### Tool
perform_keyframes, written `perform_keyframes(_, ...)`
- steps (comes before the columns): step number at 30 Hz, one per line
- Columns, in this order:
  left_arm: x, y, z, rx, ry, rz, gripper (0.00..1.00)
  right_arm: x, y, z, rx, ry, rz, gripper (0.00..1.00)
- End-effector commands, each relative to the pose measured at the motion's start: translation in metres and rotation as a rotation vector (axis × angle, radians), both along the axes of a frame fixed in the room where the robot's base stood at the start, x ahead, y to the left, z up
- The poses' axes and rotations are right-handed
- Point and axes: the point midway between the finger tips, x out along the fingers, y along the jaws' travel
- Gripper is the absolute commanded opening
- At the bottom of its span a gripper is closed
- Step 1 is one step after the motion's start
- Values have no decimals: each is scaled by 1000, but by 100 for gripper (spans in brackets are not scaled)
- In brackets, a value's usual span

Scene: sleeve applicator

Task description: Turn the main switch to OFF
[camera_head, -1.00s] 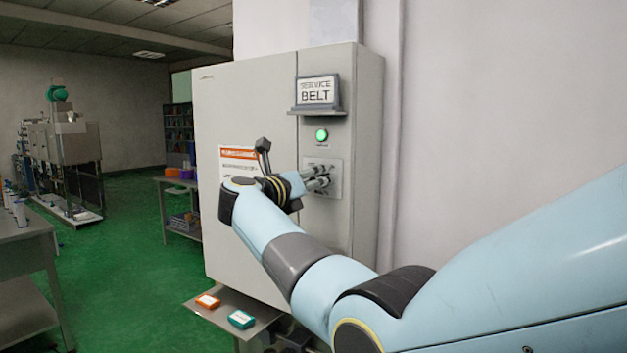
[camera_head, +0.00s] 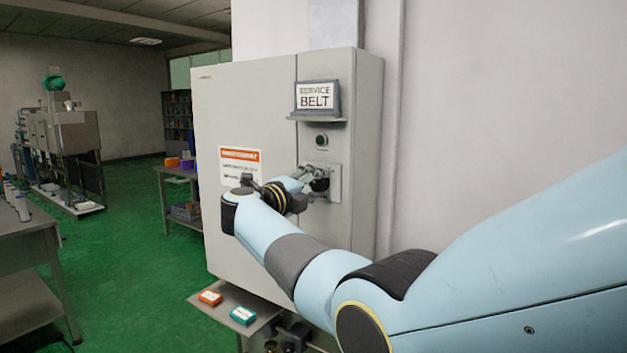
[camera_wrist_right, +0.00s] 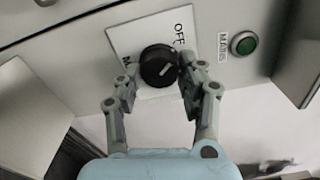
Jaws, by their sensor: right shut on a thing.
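The main switch is a round black knob (camera_wrist_right: 158,66) with a white pointer line on a white plate (camera_wrist_right: 121,38), on the grey cabinet's front. The plate carries the word OFF near its upper right edge in the wrist view. The pointer line slants towards the upper right, roughly to the OFF side. My right gripper (camera_wrist_right: 160,77) has its two fingers on either side of the knob and is shut on it. In the head view the right gripper (camera_head: 309,183) is at the switch plate (camera_head: 333,171), partly covering it. My left gripper is not in view.
The indicator lamp (camera_head: 321,140) above the switch is dark; the wrist view shows it (camera_wrist_right: 243,43) beside a MAINS label. A SERVICE BELT sign (camera_head: 317,96) stands on a ledge above. A low shelf (camera_head: 262,303) with two small boxes lies below the cabinet.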

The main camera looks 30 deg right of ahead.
Motion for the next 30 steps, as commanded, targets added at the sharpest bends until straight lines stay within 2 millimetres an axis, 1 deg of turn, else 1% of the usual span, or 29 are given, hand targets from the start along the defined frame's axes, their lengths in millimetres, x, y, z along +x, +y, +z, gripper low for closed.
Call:
perform_keyframes(1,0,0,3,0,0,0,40,1,0,3,-10,19,3,7)
perform_keyframes(9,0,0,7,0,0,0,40,1,1,2,-40,94,3,7)
perform_keyframes(24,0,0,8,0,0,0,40,1,1,1,-46,109,3,7)
perform_keyframes(25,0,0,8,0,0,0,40,1,1,1,-46,109,3,42)
perform_keyframes(30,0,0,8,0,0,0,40,1,0,0,-45,109,2,62)
